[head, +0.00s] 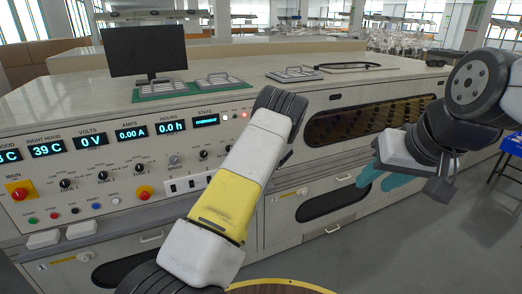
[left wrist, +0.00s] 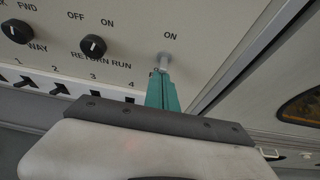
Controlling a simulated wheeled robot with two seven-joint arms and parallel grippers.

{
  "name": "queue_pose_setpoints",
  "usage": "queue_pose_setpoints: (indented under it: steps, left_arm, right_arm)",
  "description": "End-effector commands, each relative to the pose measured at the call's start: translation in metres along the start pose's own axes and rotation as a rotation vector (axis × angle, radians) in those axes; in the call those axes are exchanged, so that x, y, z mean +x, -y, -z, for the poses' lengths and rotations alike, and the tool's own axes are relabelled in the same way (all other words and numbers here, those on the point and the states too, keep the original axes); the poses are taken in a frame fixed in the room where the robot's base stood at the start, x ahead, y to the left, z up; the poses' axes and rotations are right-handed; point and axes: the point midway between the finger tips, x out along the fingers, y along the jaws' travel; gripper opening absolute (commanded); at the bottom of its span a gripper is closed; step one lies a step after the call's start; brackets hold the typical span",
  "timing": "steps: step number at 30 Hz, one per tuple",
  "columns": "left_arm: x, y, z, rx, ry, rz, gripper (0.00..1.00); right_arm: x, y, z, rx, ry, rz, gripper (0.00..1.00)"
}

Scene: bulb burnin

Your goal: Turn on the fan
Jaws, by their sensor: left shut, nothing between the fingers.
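The control panel (head: 110,180) fills the front of the long cabinet in the head view. In the left wrist view, a small pale toggle lever (left wrist: 164,58) stands out from the panel under an ON label. No fan label is readable. My left gripper (left wrist: 161,78) has its teal fingers together with nothing between them; the tips are at the lever and appear to touch it or nearly so. In the head view my left forearm hides the left fingers and that part of the panel. My right gripper (head: 383,180) hangs before the cabinet's right side, its teal fingers apart and empty.
A black rotary knob (left wrist: 92,46) marked OFF and ON is left of the lever, above a row of numbered rocker switches (left wrist: 60,87). A monitor (head: 145,52) and trays (head: 215,80) stand on the cabinet top. A dark window (head: 365,120) lies to the right.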

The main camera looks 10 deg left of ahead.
Motion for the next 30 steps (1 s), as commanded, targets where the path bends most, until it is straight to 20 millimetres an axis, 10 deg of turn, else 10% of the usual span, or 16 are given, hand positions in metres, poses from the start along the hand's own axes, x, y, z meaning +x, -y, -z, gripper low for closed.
queue_pose_setpoints:
  steps: [30]
  left_arm:
    - [-0.012,0.0,-0.025,0.0,-0.23,-0.002,0.0]
  right_arm:
    - [0.0,0.0,0.0,0.0,0.0,0.0,0.36]
